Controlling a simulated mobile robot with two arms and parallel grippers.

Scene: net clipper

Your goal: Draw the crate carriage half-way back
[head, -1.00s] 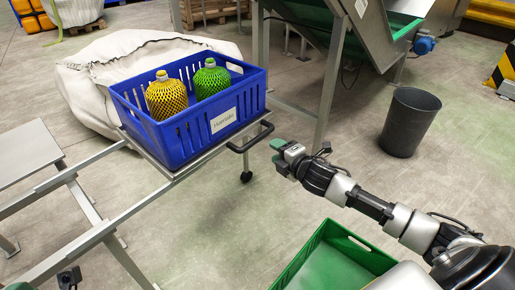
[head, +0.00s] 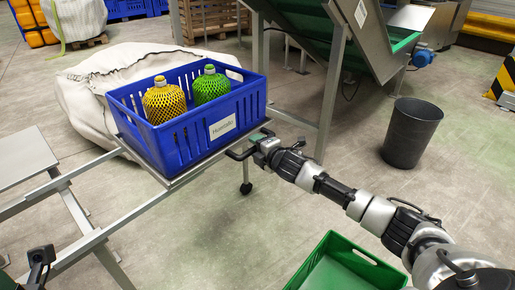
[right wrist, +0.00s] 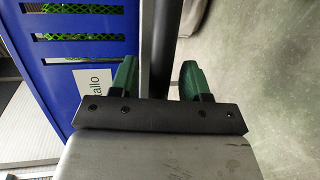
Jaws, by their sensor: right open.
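The crate carriage is a grey metal frame on rails (head: 100,236), with a black handle (head: 238,155) at its right end. A blue crate (head: 185,150) sits on it, holding a yellow netted bundle (head: 164,103) and a green netted bundle (head: 211,87). My right gripper (head: 257,146) is at the handle. In the right wrist view the green fingers of the right gripper (right wrist: 157,78) stand apart, with the dark handle bar (right wrist: 164,40) between them. A dark part at the head view's lower left seems to be my left gripper's; its fingers are not clear.
A green crate (head: 372,257) lies on the floor at the bottom right. A dark bin (head: 410,135) stands at right. A conveyor (head: 345,35) with metal legs rises behind the handle. A white sack (head: 85,100) lies behind the blue crate. The floor between handle and green crate is clear.

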